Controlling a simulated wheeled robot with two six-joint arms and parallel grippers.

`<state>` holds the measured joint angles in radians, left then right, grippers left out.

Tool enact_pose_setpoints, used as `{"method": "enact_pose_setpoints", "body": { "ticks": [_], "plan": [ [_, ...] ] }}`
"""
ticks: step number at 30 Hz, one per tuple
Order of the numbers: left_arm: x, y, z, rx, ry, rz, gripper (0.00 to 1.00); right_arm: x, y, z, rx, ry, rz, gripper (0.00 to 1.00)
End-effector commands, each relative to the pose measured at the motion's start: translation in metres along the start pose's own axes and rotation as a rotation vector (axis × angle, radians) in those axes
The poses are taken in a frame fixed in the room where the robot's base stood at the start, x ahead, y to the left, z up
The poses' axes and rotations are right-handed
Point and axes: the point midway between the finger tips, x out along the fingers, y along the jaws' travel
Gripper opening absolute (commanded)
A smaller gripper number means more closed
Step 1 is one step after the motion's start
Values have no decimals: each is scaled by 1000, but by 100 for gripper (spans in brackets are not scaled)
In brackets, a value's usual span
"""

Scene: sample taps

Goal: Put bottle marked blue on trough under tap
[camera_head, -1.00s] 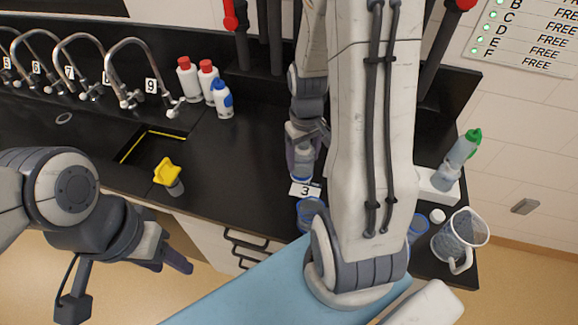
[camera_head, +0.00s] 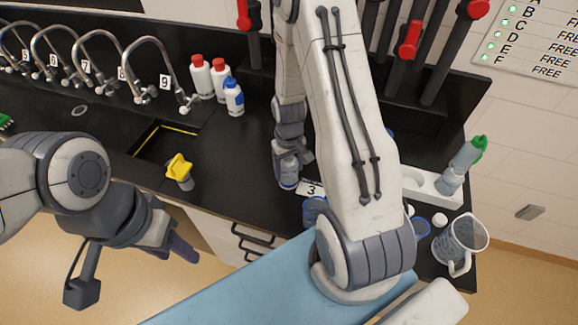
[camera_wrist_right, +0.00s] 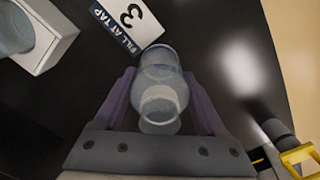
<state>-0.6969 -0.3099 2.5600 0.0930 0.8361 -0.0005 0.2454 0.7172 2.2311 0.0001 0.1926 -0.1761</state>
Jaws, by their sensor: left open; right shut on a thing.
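My right gripper (camera_head: 287,170) is shut on a clear bottle (camera_wrist_right: 160,75) and holds it over the black counter. In the head view the bottle's lower end (camera_head: 288,184) looks bluish; the gripper hides most of it. In the right wrist view it sits between the two purple fingers. My left gripper (camera_head: 172,243) is open and empty, low at the left in front of the counter. A row of curved taps stands at the back left; tap 9 (camera_head: 165,82) is nearest. A dark recess with yellow edge lines (camera_head: 165,143) lies below it, perhaps the trough.
Several capped white bottles (camera_head: 218,82) stand behind. A "3 FILL AT TAP" card (camera_wrist_right: 125,22) lies beside the held bottle. A white rack (camera_head: 425,187), a green-capped bottle (camera_head: 460,165) and a jug (camera_head: 460,242) are right.

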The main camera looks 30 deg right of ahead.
Motion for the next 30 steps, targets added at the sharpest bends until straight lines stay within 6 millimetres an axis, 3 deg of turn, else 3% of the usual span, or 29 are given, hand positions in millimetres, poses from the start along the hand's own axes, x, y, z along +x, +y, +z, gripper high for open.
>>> {"method": "enact_pose_setpoints", "body": {
  "ticks": [5, 6, 8, 20, 30],
  "plan": [
    [4, 0, 0, 0, 0, 0, 50, 4, 0, 0, 0, 0, 0, 19],
    [3, 0, 0, -1, 0, 0, 50, 4, 0, 0, 0, 0, 0, 81],
    [2, 0, 0, -1, 0, 0, 50, 3, 0, 0, 0, 0, 0, 100],
    [3, 0, 0, 0, 0, 0, 50, -8, 0, -1, 0, 4, 1, 100],
    [17, -1, 1, -3, 0, 0, 50, -69, 0, -2, 0, 7, 1, 100]
  ]
}}
